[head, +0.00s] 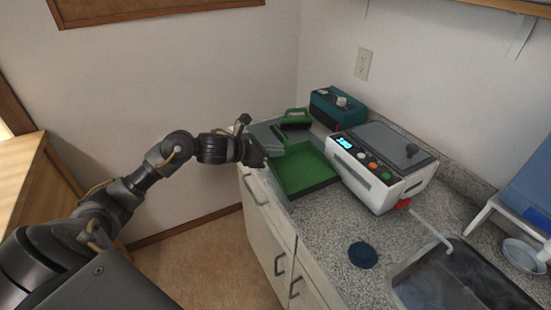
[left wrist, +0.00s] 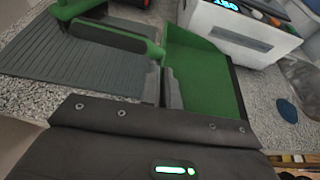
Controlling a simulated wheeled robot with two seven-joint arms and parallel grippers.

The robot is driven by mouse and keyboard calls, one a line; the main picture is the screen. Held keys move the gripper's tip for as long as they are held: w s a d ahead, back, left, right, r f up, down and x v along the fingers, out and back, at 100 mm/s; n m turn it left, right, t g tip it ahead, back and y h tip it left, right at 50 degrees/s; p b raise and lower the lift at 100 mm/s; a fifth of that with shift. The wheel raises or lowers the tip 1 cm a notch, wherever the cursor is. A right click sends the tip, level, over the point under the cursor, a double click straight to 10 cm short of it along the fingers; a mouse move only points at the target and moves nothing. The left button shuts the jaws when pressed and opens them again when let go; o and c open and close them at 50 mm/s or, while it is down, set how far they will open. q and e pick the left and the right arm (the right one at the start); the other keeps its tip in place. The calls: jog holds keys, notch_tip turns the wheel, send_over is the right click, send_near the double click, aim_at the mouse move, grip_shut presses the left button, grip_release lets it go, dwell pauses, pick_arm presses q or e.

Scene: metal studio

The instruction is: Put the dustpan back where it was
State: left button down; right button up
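The green dustpan (head: 305,170) lies on the speckled counter, its shallow pan just right of my left gripper (head: 258,157). It also shows in the left wrist view (left wrist: 207,72). There the two grey fingers of my left gripper (left wrist: 163,86) stand close together at the pan's left wall, with a thin gap where that wall appears to be. The hand covers the near part of the pan. My right gripper is in neither view.
A grey ribbed piece with a green handle (head: 295,117) lies left of and behind the pan. A white device (head: 376,190) with buttons stands close on the right, a teal box (head: 337,105) behind. A blue disc (head: 363,255) and a sink (head: 440,285) lie nearer.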

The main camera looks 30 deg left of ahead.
aim_at(275, 160)
pick_arm(q)
jog(key=shift+w+a+f, duration=0.1)
jog(key=shift+w+f, duration=0.2)
jog(key=shift+f, duration=0.05)
notch_tip(275, 160, down, 3)
jog(key=shift+w+f+p, duration=0.15)
jog(key=shift+p, duration=0.6)
jog(key=shift+f+b, duration=0.2)
jog(key=shift+b, duration=0.1)
jog(key=c, duration=1.6)
grip_release()
jog(key=shift+c, duration=0.2)
jog(key=shift+r, duration=0.1)
